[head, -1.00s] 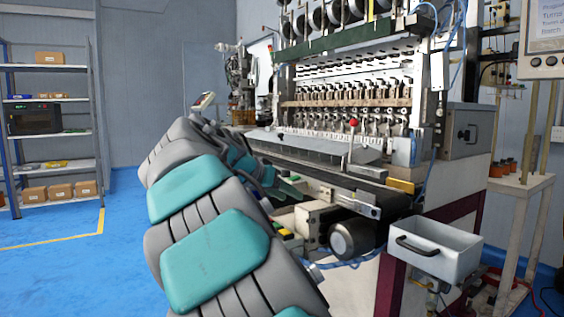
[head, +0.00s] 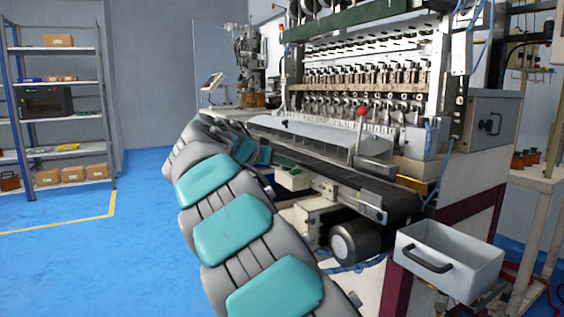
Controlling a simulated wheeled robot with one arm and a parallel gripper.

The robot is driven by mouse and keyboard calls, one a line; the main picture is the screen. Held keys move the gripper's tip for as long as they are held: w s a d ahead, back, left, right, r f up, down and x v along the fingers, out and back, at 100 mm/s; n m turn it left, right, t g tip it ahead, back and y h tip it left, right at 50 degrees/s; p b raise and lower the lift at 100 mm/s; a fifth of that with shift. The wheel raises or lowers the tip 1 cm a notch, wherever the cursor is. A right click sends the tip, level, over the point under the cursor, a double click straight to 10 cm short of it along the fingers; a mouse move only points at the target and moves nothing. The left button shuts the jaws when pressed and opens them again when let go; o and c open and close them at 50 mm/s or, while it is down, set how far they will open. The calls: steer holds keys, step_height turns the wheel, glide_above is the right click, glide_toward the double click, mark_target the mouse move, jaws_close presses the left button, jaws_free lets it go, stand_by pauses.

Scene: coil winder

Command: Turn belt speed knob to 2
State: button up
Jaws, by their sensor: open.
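The coil winder (head: 365,75) fills the right half of the head view, with a dark conveyor belt (head: 402,198) along its front. I cannot make out a belt speed knob. A small light box with a green top (head: 293,178) sits at the belt's near side, partly beside my arm; its details are too small to read. My grey and teal arm reaches from the bottom centre up to the machine's front left. My gripper is not visible; the far end of the arm is hidden behind its own links.
A red-knobbed lever (head: 362,113) stands above the belt. A motor (head: 355,243) and a white open tray (head: 470,263) with a black handle stick out at the front right. A shelf rack (head: 62,84) stands at the far left. The blue floor (head: 110,260) left of my arm is clear.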

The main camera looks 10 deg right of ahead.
steer(key=shift+w+d+f, duration=0.1)
steer(key=shift+w+d, duration=0.15)
jaws_close()
stand_by(0.3)
